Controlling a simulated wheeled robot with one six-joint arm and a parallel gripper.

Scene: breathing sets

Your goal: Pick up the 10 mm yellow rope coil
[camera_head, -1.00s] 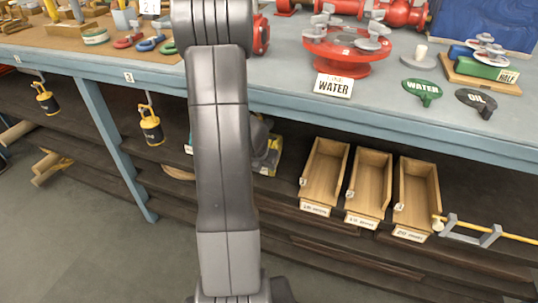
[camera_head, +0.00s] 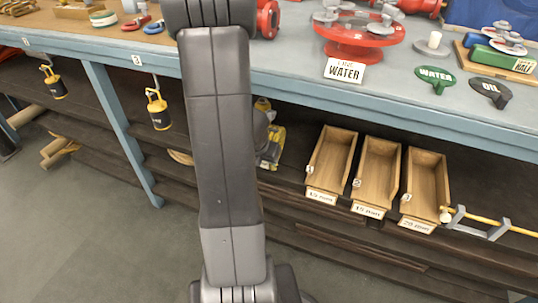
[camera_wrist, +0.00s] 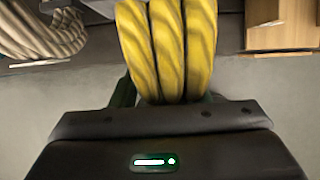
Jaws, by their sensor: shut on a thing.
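A thick yellow rope coil (camera_wrist: 172,45) fills the top middle of the wrist view, with several turns side by side. My gripper (camera_wrist: 168,97) is shut on this yellow coil, which sits upright between the fingers. The fingertips are mostly hidden by the coil, and its diameter mark is not visible. In the head view my arm stands in the middle and hides the gripper and the held coil.
A pale rope coil (camera_wrist: 40,30) lies at the wrist view's upper left, with a wooden block (camera_wrist: 282,25) at upper right. The head view shows a blue-grey bench (camera_head: 290,85), dark lower shelves, wooden bins (camera_head: 378,172) and a yellow-grey item (camera_head: 270,148). Grey floor (camera_head: 110,255) is clear at left.

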